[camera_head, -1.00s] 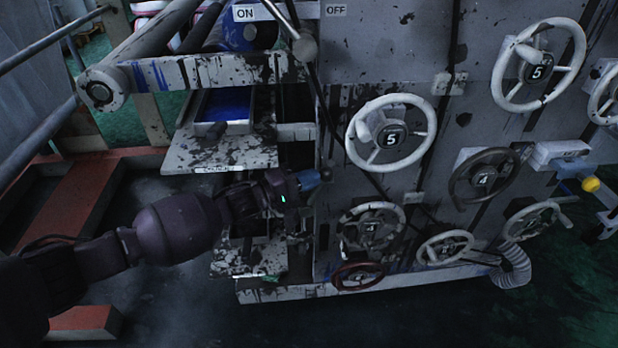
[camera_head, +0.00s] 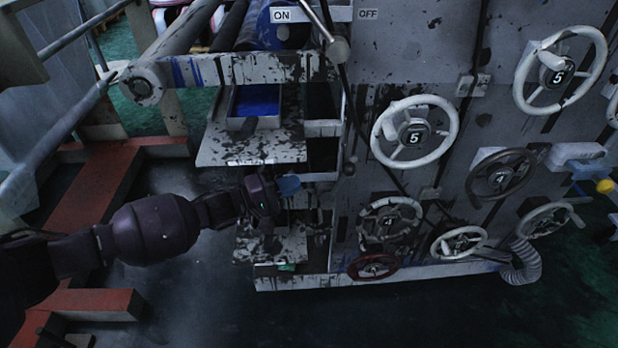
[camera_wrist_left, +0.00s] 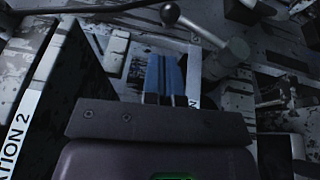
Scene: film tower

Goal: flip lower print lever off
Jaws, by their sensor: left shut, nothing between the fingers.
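My left gripper (camera_head: 289,186) is at the left edge of the machine's front panel, near the lower shelves. Its blue fingers show in the left wrist view (camera_wrist_left: 166,76), shut together with nothing between them. In that view a lever with a dark ball knob (camera_wrist_left: 170,12) and a grey cylindrical hub (camera_wrist_left: 236,50) lies just beyond the fingers. The knob is up and left of the hub; the fingers look apart from it. A white label (camera_wrist_left: 194,75) beside the fingers is mostly hidden. I cannot make out this lever in the head view. My right gripper is not in view.
An upper lever (camera_head: 338,48) stands at the machine's top between the ON label (camera_head: 282,15) and OFF label (camera_head: 368,14). Several handwheels, including a white one (camera_head: 452,118), stick out of the panel. A shelf (camera_head: 225,148) is above my gripper. Dark floor (camera_head: 200,290) is open below.

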